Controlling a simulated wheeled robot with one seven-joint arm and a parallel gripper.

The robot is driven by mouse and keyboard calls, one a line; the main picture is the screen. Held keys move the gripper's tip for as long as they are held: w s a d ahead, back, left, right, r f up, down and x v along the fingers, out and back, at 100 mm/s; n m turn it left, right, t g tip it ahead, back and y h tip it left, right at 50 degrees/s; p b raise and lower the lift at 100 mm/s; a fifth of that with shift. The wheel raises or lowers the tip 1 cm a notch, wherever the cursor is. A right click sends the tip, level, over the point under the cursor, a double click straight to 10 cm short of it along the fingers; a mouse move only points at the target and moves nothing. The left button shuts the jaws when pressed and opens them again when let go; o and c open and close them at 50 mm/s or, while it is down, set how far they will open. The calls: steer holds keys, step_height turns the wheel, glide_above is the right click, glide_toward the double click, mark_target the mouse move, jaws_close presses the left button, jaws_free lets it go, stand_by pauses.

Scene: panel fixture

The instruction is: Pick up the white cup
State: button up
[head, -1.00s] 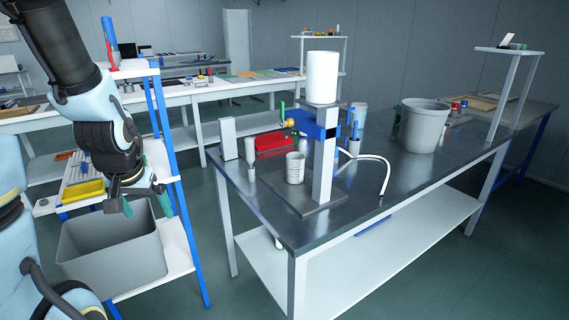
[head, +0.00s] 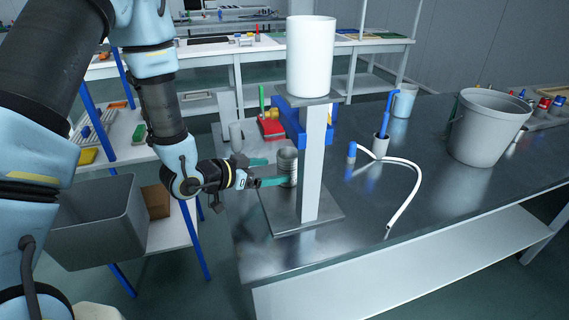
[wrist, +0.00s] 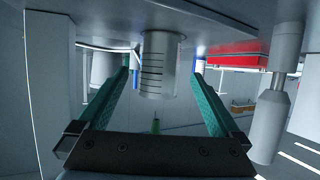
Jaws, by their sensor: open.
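In the wrist view, which is upside down, the cup (wrist: 159,66) appears between my two fingertips. My gripper (head: 270,172) is open and level at cup height, reaching in from the left. Its green fingers (wrist: 161,75) lie to either side of the cup in the picture. The near finger overlaps the cup's lower edge in the head view. I cannot tell whether either finger touches it.
A stand (head: 311,170) with a white tank (head: 310,55) on top rises close right of the cup. A red bin (head: 271,128) and a grey-white cylinder (head: 236,134) are behind my gripper. A white hose (head: 415,185) and grey bucket (head: 487,126) are farther right.

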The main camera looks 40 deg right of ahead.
mark_target(280, 169)
steer(key=p+x, duration=0.1)
steer(key=x, duration=0.3)
steer(key=shift+d, duration=0.2)
steer(key=p+x, duration=0.2)
steer(key=x, duration=0.2)
steer(key=shift+d+f+p, duration=0.15)
steer(key=shift+d+p, duration=0.15)
steer(key=shift+p, duration=0.05)
steer(key=shift+d+f, duration=0.25)
steer(key=shift+d, duration=0.1)
steer(key=c, duration=1.5)
jaws_close()
steer(key=shift+w+r, duration=0.1)
steer(key=shift+r, duration=0.15)
